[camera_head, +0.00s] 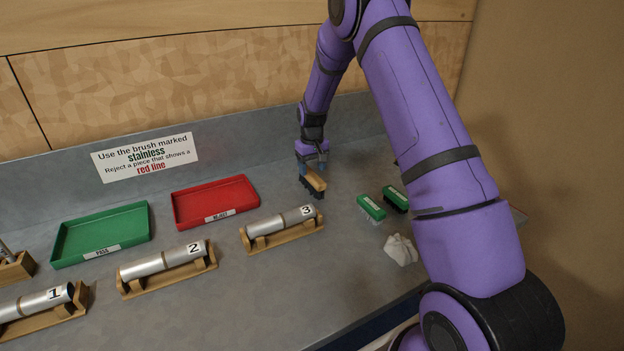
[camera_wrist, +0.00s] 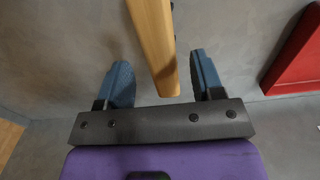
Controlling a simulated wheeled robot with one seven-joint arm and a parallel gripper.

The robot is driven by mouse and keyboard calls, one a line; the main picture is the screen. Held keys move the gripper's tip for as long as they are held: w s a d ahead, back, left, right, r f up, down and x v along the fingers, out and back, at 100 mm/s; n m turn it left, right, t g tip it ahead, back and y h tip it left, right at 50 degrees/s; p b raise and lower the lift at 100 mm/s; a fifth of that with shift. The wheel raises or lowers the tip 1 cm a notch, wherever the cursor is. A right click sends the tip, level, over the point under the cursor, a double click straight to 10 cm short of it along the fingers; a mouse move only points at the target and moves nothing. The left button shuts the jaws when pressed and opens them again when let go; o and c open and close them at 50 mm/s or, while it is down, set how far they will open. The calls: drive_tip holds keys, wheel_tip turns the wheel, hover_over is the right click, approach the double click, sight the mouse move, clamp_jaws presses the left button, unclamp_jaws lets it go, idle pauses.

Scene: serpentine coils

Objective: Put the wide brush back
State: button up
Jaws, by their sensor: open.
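The wide brush (camera_head: 315,181) has a plain wooden back and dark bristles. It sits on the grey bench, bristles down, to the right of the red tray. My gripper (camera_head: 311,165) is at its far end, pointing down. In the wrist view the brush's wooden back (camera_wrist: 153,38) reaches between the two blue fingers of my gripper (camera_wrist: 161,75). The fingers are open with a gap on each side of the wood, wider on the left. Its bristles are mostly hidden there.
Two green-backed brushes (camera_head: 371,207) (camera_head: 396,198) and a crumpled white cloth (camera_head: 401,250) lie to the right. A red tray (camera_head: 215,202) and a green tray (camera_head: 101,235) stand left. Numbered metal tubes (camera_head: 281,222) rest on wooden cradles in front. A wooden holder (camera_head: 15,270) is far left.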

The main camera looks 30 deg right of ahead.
sight(312, 174)
wheel_tip(312, 174, up, 6)
drive_tip(key=shift+f, duration=0.1)
drive_tip(key=s+a+r+t, duration=0.1)
drive_tip(key=s+a+r, duration=0.2)
drive_tip(key=s+r, duration=0.75)
drive_tip(key=s+a+r+t, duration=0.2)
drive_tip(key=s+a+r, duration=0.2)
drive_tip(key=s+r, duration=0.65)
drive_tip(key=s+a+r+t, duration=0.1)
drive_tip(key=s+a+r, duration=0.1)
drive_tip(key=s, duration=0.9)
drive_tip(key=s+a+r+t, duration=0.1)
drive_tip(key=s+r, duration=0.2)
drive_tip(key=s, duration=0.9)
drive_tip(key=shift+a+r, duration=0.35)
drive_tip(key=shift+a, duration=0.05)
drive_tip(key=shift+w, duration=0.1)
